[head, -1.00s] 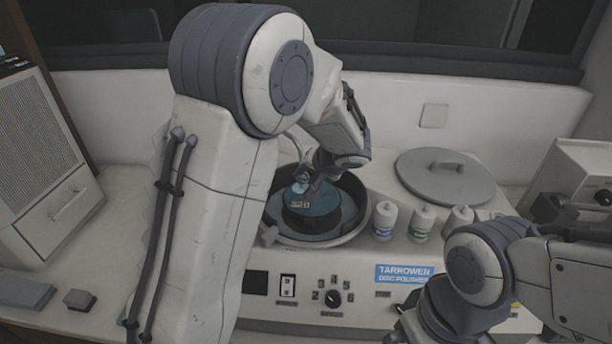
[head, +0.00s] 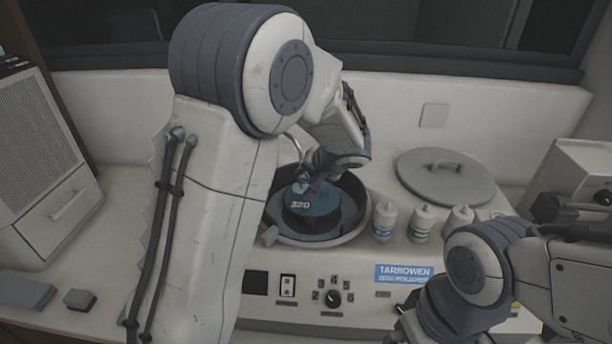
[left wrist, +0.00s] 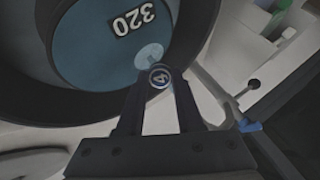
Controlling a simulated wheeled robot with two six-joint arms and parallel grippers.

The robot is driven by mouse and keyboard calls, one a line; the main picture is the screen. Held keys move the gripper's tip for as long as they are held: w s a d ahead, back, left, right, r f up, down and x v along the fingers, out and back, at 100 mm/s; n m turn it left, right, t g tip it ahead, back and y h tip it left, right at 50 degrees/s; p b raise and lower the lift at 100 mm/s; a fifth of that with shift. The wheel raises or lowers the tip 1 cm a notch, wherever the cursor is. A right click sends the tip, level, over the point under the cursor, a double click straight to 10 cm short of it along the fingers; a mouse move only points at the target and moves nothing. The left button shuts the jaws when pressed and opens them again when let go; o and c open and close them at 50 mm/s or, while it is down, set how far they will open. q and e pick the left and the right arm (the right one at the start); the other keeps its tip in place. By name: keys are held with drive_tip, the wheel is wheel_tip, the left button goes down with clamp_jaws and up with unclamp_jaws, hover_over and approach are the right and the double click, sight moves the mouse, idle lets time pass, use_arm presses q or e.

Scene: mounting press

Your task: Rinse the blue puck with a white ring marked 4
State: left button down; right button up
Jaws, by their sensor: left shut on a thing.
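The puck marked 4 (left wrist: 160,76) shows in the left wrist view as a small dark blue round piece with a white ring. My left gripper (left wrist: 159,92) is shut on it and holds it above the polisher's bowl. In the head view this gripper (head: 318,174) is over the bowl (head: 357,222), and the puck is too small and covered to make out. A blue disc marked 320 (head: 318,203) lies in the bowl. A pale round spot (left wrist: 149,55) shows beside the puck over the disc. My right gripper's fingers are outside the views.
A thin curved spout (head: 297,146) rises behind the bowl. Several white bottles (head: 422,223) stand right of it, and a grey lid (head: 446,178) lies behind them. The control panel has a knob (head: 333,298) and a switch (head: 287,285). Small blocks (head: 79,300) lie at left.

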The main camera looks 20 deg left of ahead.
use_arm(q)
drive_tip(key=shift+s+d+r+b, duration=0.15)
drive_tip(key=shift+s+d+b, duration=0.4)
drive_tip(key=shift+s+d, duration=0.3)
drive_tip(key=shift+s+d+r+b, duration=0.25)
drive_tip(key=shift+s+d+b, duration=0.1)
drive_tip(key=shift+s+d, duration=0.5)
drive_tip(key=shift+s+d+r+b, duration=0.2)
drive_tip(key=shift+s+d+b, duration=0.15)
drive_tip(key=shift+s+d, duration=0.45)
drive_tip(key=shift+d+r, duration=0.1)
drive_tip(key=shift+r, duration=0.05)
drive_tip(key=p+v, duration=0.1)
drive_tip(key=v, duration=0.2)
drive_tip(key=a+p+v, duration=0.1)
drive_tip(key=v, duration=0.1)
drive_tip(key=shift+d+r+p, duration=0.2)
drive_tip(key=shift+r+p, duration=0.15)
drive_tip(key=shift+r, duration=0.2)
